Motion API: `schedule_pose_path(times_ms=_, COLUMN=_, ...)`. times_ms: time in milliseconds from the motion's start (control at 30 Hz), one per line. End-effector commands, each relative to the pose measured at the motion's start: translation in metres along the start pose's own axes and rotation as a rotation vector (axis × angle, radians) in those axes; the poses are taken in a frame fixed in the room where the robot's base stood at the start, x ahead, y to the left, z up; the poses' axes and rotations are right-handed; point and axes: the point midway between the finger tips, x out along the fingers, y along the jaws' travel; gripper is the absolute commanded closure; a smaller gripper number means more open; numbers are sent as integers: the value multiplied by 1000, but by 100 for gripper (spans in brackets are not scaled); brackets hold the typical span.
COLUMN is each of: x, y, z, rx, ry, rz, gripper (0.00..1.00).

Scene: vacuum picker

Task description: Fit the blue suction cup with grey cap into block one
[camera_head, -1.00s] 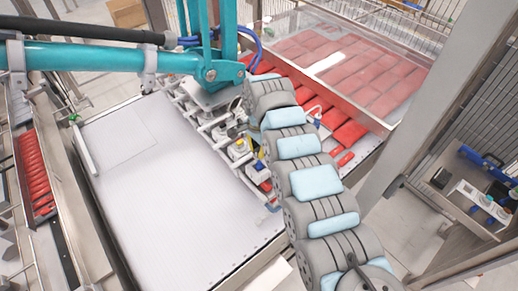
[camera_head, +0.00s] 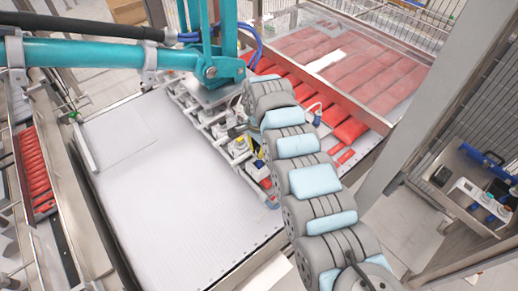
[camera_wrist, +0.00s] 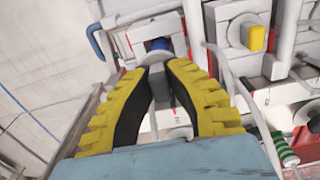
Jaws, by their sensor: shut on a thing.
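My gripper (camera_wrist: 160,70) has yellow ribbed fingers with black pads. In the wrist view it is shut on a grey part (camera_wrist: 158,88), which appears to be the grey cap of the suction cup. A blue part (camera_wrist: 158,45) with a grey rim shows just beyond the fingertips, against a white block (camera_wrist: 150,27) with red marks. I cannot tell whether the blue part is inside the block or in front of it. In the head view my gripper (camera_head: 254,146) is mostly hidden behind my arm, beside the row of white blocks.
Another white block nearby carries a yellow part (camera_wrist: 257,38). A green and white striped piece (camera_wrist: 285,150) is at lower right. White pipes and hoses crowd the picker. A wide pale board (camera_head: 165,180) lies clear at left. Red packs (camera_head: 350,130) fill the conveyor behind.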

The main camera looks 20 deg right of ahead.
Motion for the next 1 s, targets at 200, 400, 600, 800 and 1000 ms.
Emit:
schedule_pose_path(times_ms=200, x=6, y=0, z=0, rx=0, ry=0, rz=1, gripper=100)
schedule_pose_path(times_ms=400, x=11, y=0, z=0, rx=0, ry=0, rz=1, gripper=100)
schedule_pose_path(times_ms=600, x=16, y=0, z=0, rx=0, ry=0, rz=1, gripper=100)
schedule_pose_path(times_ms=800, x=20, y=0, z=0, rx=-1, ry=0, rz=0, gripper=100)
schedule_pose_path(times_ms=1000, x=25, y=0, z=0, rx=-1, ry=0, rz=0, gripper=100)
